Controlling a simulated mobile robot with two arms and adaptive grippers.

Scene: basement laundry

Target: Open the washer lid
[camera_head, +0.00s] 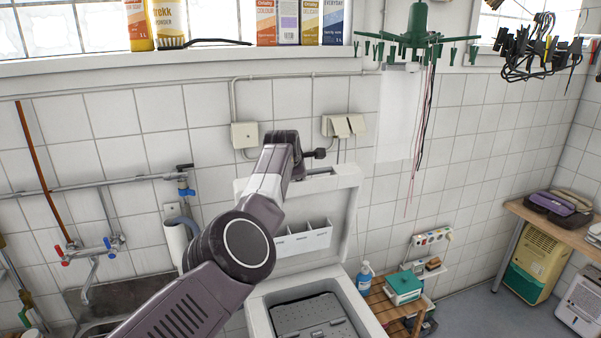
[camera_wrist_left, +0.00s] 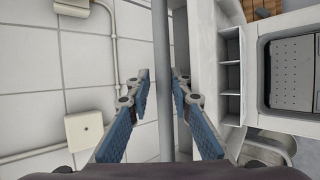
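The white washer (camera_head: 257,320) is a top loader at the bottom centre of the head view. Its lid (camera_head: 350,200) stands raised and upright near the tiled wall, with a white compartment tray (camera_head: 304,241) on its inner face. The drum opening with its grey perforated metal (camera_head: 308,316) is uncovered. My left arm reaches across to the lid's top, partly hiding it. In the left wrist view my left gripper (camera_wrist_left: 161,76) has its blue-padded fingers apart. The lid edge (camera_wrist_left: 201,60) is close beside the right finger; contact cannot be told. My right gripper is not in view.
Taps (camera_head: 85,253) and pipes run along the wall at left. Switch boxes (camera_head: 245,135) are on the wall behind the lid. A grey pipe (camera_wrist_left: 160,40) shows between the fingers in the wrist view. A wooden stool (camera_head: 395,305) with bottles and boxes stands right of the washer.

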